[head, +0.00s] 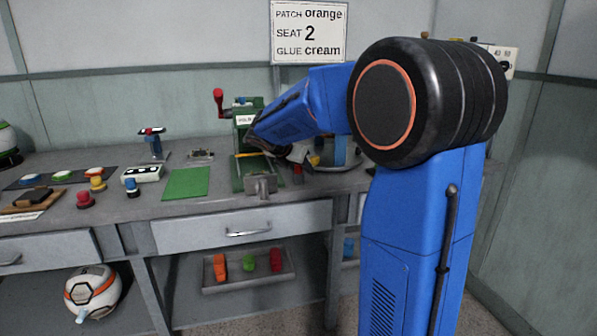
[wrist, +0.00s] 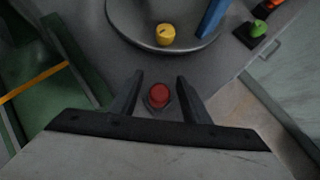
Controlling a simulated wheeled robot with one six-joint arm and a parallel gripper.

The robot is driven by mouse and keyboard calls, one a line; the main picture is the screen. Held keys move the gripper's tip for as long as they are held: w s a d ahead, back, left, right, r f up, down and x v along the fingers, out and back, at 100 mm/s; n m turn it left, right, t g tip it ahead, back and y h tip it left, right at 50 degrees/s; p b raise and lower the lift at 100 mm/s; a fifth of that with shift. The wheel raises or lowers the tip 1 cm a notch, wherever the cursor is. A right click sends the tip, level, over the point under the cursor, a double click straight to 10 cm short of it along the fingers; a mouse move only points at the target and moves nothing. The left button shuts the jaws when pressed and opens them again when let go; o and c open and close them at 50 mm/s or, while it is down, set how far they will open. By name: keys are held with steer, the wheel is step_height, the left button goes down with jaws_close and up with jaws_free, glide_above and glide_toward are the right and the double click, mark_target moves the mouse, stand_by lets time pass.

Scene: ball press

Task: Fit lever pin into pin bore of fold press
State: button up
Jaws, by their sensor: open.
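My gripper (wrist: 159,76) is open and points down at the bench. A small red-topped piece (wrist: 159,93), which looks like the lever pin, stands in a dark base between its fingers in the wrist view. I cannot tell if either finger touches it. In the head view the red piece (head: 298,174) stands just right of the fold press. The green fold press (head: 238,174) has a red-knobbed lever at its upper left. Its green side also shows at the left of the wrist view (wrist: 55,115). My arm hides part of the press, and I cannot make out the pin bore.
A round grey plate (wrist: 125,28) carrying a yellow piece (wrist: 165,35) lies just beyond the gripper. A green mat (head: 186,183) lies left of the press. A grey block (head: 262,184) stands at its front.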

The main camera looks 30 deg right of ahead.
steer(key=shift+x, duration=1)
jaws_close()
